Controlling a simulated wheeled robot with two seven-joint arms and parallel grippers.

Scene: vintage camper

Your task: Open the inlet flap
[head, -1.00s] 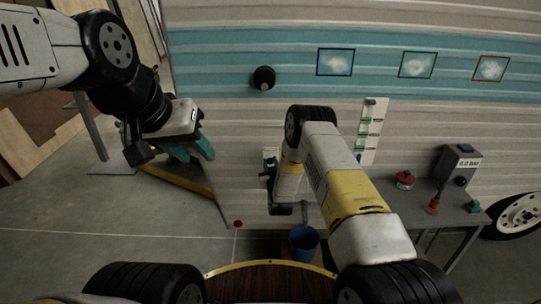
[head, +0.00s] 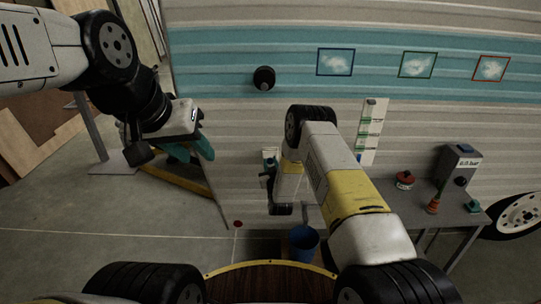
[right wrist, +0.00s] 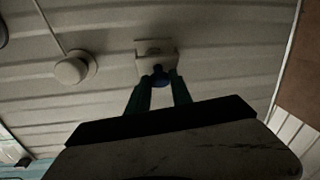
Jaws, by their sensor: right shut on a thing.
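I cannot tell clearly how far the flap stands from the wall.
A grey bench (head: 450,212) at the right holds a grey box (head: 458,163), a red round item (head: 404,180) and a small orange item (head: 433,206). A blue bucket (head: 303,240) stands below my right arm. A round pale knob (right wrist: 74,68) is left of the inlet.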

